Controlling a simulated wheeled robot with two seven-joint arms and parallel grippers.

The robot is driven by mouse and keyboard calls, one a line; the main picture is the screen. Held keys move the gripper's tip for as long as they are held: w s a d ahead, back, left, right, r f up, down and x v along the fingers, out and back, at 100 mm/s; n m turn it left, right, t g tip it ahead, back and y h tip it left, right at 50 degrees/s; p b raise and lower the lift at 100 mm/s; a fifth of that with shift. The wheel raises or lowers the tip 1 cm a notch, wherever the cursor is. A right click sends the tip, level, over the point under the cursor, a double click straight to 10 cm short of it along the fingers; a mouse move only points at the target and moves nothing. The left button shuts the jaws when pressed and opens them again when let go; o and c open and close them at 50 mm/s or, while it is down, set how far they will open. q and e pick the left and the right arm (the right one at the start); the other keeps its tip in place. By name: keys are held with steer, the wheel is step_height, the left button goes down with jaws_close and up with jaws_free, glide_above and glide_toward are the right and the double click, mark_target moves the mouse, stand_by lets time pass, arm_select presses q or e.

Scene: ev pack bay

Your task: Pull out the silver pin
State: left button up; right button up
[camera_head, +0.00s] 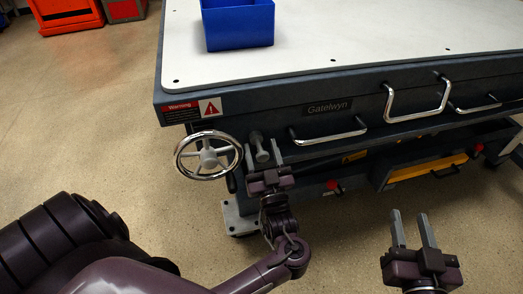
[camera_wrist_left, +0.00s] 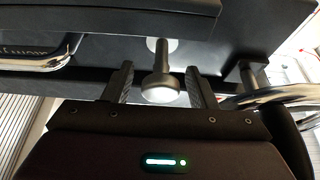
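The silver pin (camera_head: 261,149) sticks out of the front of the dark table frame, just right of the chrome handwheel. In the left wrist view the pin (camera_wrist_left: 160,87) shows a round head on a thinner shaft, between my two left fingers. My left gripper (camera_head: 264,153) is open, with one finger on each side of the pin; gaps show between the fingers and the pin head. My right gripper (camera_head: 414,229) is open and empty, low at the right and apart from the table.
The handwheel (camera_head: 208,155) stands close left of my left gripper. Chrome handles (camera_head: 328,135) line the table's front edge. A blue bin (camera_head: 238,25) sits on the white tabletop (camera_head: 330,38). A lower shelf carries a yellow item (camera_head: 428,168).

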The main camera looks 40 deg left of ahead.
mark_target(263, 159)
arm_select(q)
steer(key=v, duration=0.7)
steer(key=shift+f, duration=0.1)
steer(key=shift+s+d+f, duration=0.1)
steer(key=shift+s+d, duration=0.1)
steer(key=shift+d, duration=0.05)
arm_select(e)
steer(key=shift+f, duration=0.25)
